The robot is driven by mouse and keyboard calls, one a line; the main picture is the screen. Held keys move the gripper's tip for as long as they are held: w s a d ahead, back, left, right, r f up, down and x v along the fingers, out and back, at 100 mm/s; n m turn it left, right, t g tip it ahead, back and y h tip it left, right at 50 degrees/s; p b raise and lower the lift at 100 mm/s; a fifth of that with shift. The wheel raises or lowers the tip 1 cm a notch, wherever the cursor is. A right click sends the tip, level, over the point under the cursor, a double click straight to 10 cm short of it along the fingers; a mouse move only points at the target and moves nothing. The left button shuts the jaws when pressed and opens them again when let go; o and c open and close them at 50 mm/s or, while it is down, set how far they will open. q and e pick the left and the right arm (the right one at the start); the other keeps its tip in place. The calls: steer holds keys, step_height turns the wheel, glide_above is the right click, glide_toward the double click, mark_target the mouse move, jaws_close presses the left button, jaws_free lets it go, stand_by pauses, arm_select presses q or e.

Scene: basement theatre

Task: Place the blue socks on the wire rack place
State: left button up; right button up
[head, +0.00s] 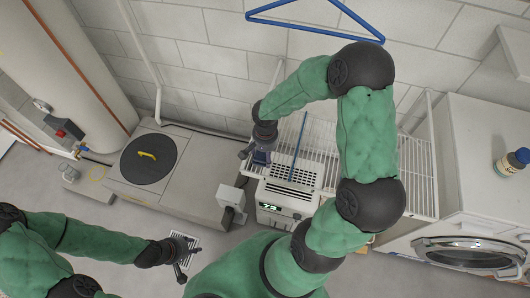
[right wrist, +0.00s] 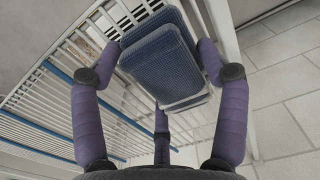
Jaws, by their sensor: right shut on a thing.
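The blue socks (right wrist: 160,55), a folded dark blue bundle with a lighter underside, lie between the purple fingers of my right gripper (right wrist: 165,75) in the right wrist view. In the head view the right gripper (head: 260,150) and a small dark blue part of the socks (head: 261,158) are at the left end of the white wire rack (head: 415,178). The rack's bars (right wrist: 50,85) also show to the left of and behind the socks in the right wrist view. I cannot tell whether the socks touch the rack. My left gripper (head: 184,260) is open and empty, low above the floor.
A white appliance with a lit display (head: 285,205) stands below the rack. A blue hanger (head: 315,25) hangs above. A washing machine (head: 470,225) with a bottle (head: 512,162) on top is at right. A raised block with a black lid (head: 135,170) is at left.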

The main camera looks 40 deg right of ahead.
steer(key=o, duration=1.1)
steer(key=shift+r+p, duration=0.15)
steer(key=shift+p, duration=0.15)
step_height(320, 180, up, 12)
steer(key=p, duration=0.3)
